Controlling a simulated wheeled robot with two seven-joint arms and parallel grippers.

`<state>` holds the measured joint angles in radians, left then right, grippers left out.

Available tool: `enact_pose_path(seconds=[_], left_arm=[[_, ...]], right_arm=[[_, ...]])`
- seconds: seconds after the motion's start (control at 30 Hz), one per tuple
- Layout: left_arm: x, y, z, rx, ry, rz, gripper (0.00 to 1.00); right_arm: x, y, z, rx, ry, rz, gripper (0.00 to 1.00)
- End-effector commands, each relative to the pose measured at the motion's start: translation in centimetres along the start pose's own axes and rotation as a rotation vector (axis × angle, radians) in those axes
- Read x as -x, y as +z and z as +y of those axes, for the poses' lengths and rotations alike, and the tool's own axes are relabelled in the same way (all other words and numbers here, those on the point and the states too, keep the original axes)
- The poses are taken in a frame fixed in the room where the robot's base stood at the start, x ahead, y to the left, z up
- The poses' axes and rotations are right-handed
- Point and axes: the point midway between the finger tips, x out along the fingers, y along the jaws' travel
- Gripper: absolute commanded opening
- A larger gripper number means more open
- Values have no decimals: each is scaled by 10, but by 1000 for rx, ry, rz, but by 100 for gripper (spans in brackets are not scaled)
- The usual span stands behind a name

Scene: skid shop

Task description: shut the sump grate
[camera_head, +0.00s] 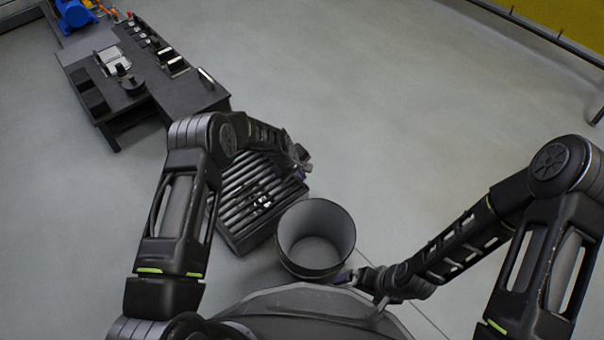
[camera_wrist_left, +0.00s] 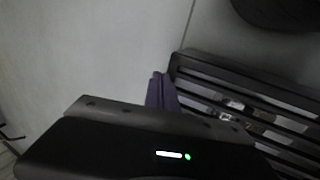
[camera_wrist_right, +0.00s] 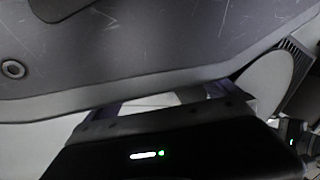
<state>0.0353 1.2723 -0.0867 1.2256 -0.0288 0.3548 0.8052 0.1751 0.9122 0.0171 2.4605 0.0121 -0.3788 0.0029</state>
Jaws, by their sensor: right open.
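The sump grate (camera_head: 240,190) is a dark slatted panel on a low dark box, left of centre in the head view. Part of it is hidden behind my left arm. Small shiny things show between its slats. I cannot tell whether it lies flush. My left gripper (camera_head: 302,167) is at the grate's far right corner. In the left wrist view its purple fingers (camera_wrist_left: 161,92) are together beside the corner of the grate (camera_wrist_left: 200,68), with nothing seen between them; contact is unclear. My right gripper (camera_head: 345,277) is open and empty, low by the bin; its parted fingers show in the right wrist view (camera_wrist_right: 160,98).
A dark round open bin (camera_head: 316,238) stands right against or close to the grate's right side. A dark workbench (camera_head: 150,80) with small parts stands at the upper left, with a blue machine (camera_head: 73,14) behind. The floor at centre and upper right is clear.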

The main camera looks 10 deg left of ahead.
Motion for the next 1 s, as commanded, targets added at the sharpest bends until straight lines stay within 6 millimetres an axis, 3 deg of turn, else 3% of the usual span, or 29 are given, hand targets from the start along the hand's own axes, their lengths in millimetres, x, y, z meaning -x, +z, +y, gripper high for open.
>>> enact_pose_path(seconds=[0.2, 0.53, 0.7, 1.0], left_arm=[[47, -10, 16, 0, 8, 4, 0], [114, -9, 43, -2, 8, 2, 0], [129, -9, 49, -1, 7, 1, 0], [131, -9, 50, -1, 7, 1, 0]], right_arm=[[25, 2, -9, 2, 5, -3, 100], [51, 5, -19, 5, 8, -11, 100], [57, 6, -20, 6, 8, -15, 100], [57, 6, -20, 6, 8, -15, 100]])
